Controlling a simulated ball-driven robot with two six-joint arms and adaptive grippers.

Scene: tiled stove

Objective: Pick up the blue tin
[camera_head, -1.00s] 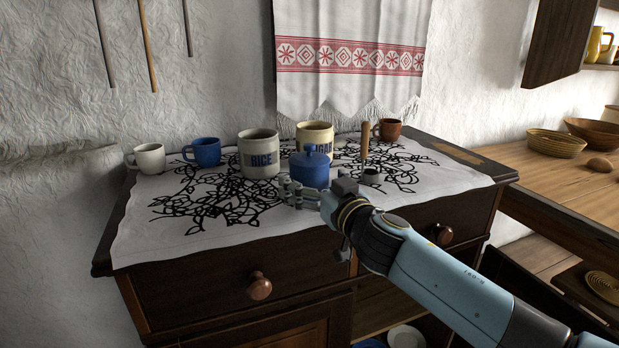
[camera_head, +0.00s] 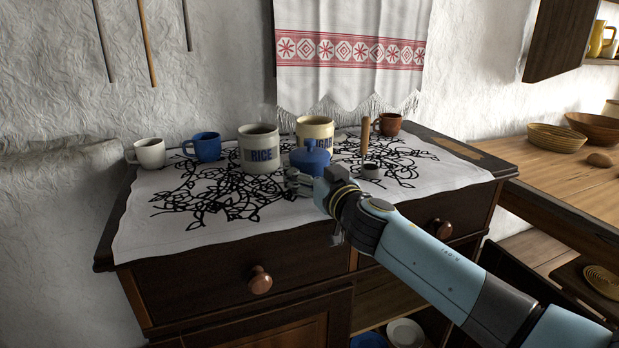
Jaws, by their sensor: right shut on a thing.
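The blue tin (camera_head: 311,158) with its knobbed lid is near the middle of the cloth-covered chest, just in front of the sugar jar. My right gripper (camera_head: 298,181) reaches in from the lower right and is shut on the tin from the front. The gripper and wrist hide the tin's lower part, so I cannot tell whether its base touches the cloth. My left gripper is not in view.
The rice jar (camera_head: 260,151) and sugar jar (camera_head: 314,131) stand close behind the tin. A blue mug (camera_head: 207,147) and white mug (camera_head: 150,153) are left, a brown mug (camera_head: 390,124) and an upright wooden handle (camera_head: 366,135) right. The front-left cloth (camera_head: 180,235) is clear.

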